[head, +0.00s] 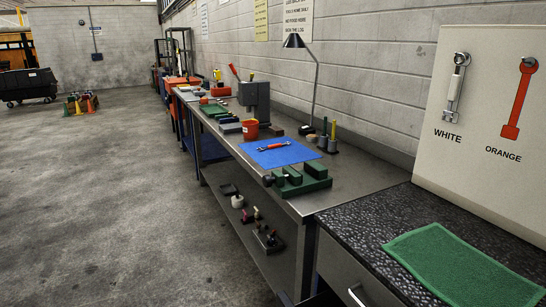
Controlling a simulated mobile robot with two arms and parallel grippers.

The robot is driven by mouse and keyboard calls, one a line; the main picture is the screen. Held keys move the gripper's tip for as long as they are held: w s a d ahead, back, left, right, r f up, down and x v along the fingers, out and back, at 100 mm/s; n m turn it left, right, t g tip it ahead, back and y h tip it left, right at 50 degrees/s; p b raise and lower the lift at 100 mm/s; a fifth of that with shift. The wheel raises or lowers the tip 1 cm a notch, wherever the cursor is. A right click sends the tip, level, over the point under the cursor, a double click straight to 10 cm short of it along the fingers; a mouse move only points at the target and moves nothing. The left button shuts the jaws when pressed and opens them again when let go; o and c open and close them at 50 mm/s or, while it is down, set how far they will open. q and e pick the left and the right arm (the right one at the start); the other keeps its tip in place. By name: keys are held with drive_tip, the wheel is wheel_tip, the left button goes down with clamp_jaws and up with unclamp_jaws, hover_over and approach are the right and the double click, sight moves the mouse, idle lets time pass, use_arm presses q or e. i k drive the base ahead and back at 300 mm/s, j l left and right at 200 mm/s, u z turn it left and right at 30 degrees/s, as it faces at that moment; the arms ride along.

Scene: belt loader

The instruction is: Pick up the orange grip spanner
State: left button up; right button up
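The orange grip spanner (273,146) lies flat on a blue mat (290,156) on the metal workbench (350,185), in the middle of the head view. A white-handled spanner (455,85) hangs on a pale board (490,45) at the right, above the label WHITE. Beside it on the board is an orange spanner shape (518,100) above the label ORANGE; I cannot tell whether it is a real tool or a painted outline. Neither of my grippers shows in the head view.
A green cloth (468,268) lies on the dark speckled counter.

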sight(278, 145)
drive_tip(key=i+j, duration=0.4)
drive_tip(key=i, duration=0.2)
drive_tip(key=i+j, duration=0.3)
drive_tip(key=i+j+u, duration=0.1)
drive_tip(key=i+j, duration=0.2)
drive_tip(key=j, duration=0.2)
